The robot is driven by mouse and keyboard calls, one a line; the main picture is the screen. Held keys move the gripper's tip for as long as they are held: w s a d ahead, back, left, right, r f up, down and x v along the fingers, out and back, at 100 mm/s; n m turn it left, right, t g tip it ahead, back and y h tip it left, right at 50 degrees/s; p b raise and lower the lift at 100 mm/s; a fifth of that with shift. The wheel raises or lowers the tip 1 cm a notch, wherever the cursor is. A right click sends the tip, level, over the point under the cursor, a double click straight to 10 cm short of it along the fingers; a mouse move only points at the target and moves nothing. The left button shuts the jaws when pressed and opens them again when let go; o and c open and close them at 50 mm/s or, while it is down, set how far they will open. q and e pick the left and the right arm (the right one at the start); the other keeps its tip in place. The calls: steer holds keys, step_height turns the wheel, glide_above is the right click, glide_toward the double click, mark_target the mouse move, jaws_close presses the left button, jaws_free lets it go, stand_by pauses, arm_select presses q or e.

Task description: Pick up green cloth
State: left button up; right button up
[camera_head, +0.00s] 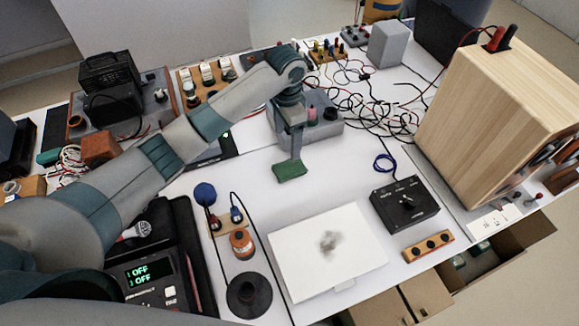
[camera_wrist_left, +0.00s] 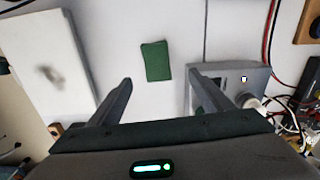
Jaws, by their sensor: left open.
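The green cloth (camera_head: 290,171) is a small dark green rectangle lying flat on the white table. In the left wrist view the cloth (camera_wrist_left: 156,61) lies ahead of the fingertips, roughly centred between them, with white table around it. My left gripper (camera_head: 290,150) points down just behind the cloth in the head view. In the wrist view its two fingers (camera_wrist_left: 160,78) are wide apart with nothing between them. I cannot tell its exact height above the table. My right gripper is not seen in either view.
A grey box (camera_head: 318,130) with knobs stands close beside the gripper. A white board (camera_head: 300,265) with a grey smudge, a black control box (camera_head: 404,204) and a wooden speaker cabinet (camera_head: 480,120) are nearby. Tangled cables (camera_head: 375,100) lie behind.

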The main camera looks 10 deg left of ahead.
arm_select(q)
steer(key=p, duration=0.2)
glide_above(289, 167)
steer(key=f, duration=0.7)
steer(key=shift+w+a+f, duration=0.2)
steer(key=shift+w+a, duration=0.1)
steer(key=shift+w, duration=0.05)
steer(key=shift+s+d+f+p, duration=0.15)
steer(key=shift+f+p, duration=0.15)
steer(key=shift+f, duration=0.3)
steer(key=f, duration=0.1)
steer(key=f+p, duration=0.1)
steer(key=f, duration=0.1)
steer(key=shift+s+d, duration=0.1)
steer(key=shift+d, duration=0.1)
steer(key=shift+f, duration=0.5)
steer(key=c, duration=1.1)
